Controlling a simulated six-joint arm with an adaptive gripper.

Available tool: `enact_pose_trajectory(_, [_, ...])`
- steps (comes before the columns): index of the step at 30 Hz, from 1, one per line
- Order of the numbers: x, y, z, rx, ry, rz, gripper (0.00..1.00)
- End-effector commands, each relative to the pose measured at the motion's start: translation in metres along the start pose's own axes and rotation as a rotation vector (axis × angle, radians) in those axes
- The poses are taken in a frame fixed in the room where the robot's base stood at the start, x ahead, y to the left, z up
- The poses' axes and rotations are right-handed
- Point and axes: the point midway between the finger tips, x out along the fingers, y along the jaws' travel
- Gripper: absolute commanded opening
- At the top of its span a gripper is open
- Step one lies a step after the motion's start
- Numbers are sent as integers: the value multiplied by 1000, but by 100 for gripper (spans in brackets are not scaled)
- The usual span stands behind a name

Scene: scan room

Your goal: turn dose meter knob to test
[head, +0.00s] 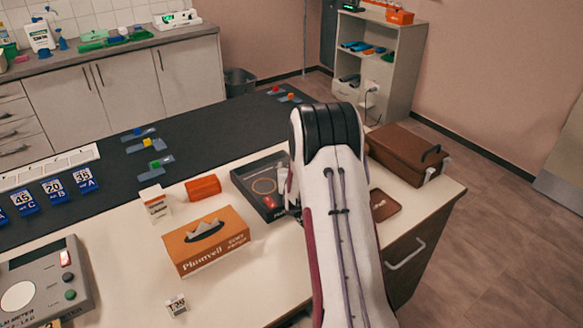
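A dark, open-topped box or panel (243,177) with an orange ring and a red part (269,202) lies on the counter, just left of my arm. I cannot tell whether it is the dose meter. A grey meter box (32,272) stands at the lower left, cut by the picture edge. No test mark is readable. My white arm rises from the bottom centre; my gripper is hidden behind it.
An orange tissue box (206,240), an orange block (203,187) and a small white box (155,202) stand left of the dark panel. A brown case (405,154) sits right of my arm. Numbered blue cards (54,190) stand at left. The front counter is partly clear.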

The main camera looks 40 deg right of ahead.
Motion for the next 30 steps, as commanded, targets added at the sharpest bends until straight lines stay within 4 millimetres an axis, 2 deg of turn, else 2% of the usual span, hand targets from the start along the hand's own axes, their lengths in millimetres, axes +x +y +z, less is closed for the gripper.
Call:
enact_pose_trajectory(13, [4,0,1,0,-1,0,40])
enact_pose_trajectory(14, [4,0,1,0,-1,0,35])
enact_pose_trajectory(15, [4,0,1,0,-1,0,25])
enact_pose_trajectory(18, [4,0,1,0,-1,0,2])
enact_pose_trajectory(30, [5,-1,0,10,2,23,2])
